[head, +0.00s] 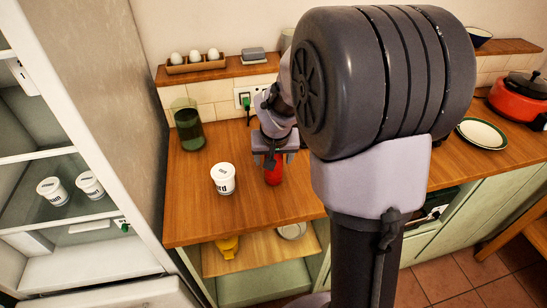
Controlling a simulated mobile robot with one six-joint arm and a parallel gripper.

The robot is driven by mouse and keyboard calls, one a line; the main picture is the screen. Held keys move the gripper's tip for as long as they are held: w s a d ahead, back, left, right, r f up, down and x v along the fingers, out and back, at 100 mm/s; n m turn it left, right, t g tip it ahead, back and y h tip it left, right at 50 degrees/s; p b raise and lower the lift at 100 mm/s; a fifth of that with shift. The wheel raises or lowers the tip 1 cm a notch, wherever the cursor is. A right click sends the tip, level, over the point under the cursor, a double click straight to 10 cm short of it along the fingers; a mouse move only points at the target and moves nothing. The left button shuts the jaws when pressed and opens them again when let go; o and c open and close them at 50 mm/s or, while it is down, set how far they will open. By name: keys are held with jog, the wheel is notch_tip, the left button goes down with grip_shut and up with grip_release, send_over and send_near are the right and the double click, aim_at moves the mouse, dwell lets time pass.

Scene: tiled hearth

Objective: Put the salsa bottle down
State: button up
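The salsa bottle (273,174) is red and appears upright at the counter, in the middle of the head view. My gripper (273,158) points down from above and is around its upper part, which is mostly hidden. The fingers look closed on the bottle, though they are small in this view. The bottle's base is at or very near the wooden counter (210,215); I cannot tell if it touches.
An egg holder (196,64) sits on the back ledge. An open fridge (100,150) is at left. My arm hides much of the counter's middle.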

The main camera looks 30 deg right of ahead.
jog(key=a+p+v, duration=0.1)
jog(key=p+v, duration=0.4)
jog(key=v, duration=0.9)
jog(key=s+a+r+y, duration=0.2)
jog(key=s+a, duration=0.5)
jog(key=s, duration=0.2)
jog(key=s+a+r+t+y, duration=0.1)
jog(key=s+a+r+y, duration=0.1)
jog(key=s+a, duration=0.6)
jog(key=shift+s+r+n+t, duration=0.3)
jog(key=shift+s, duration=0.3)
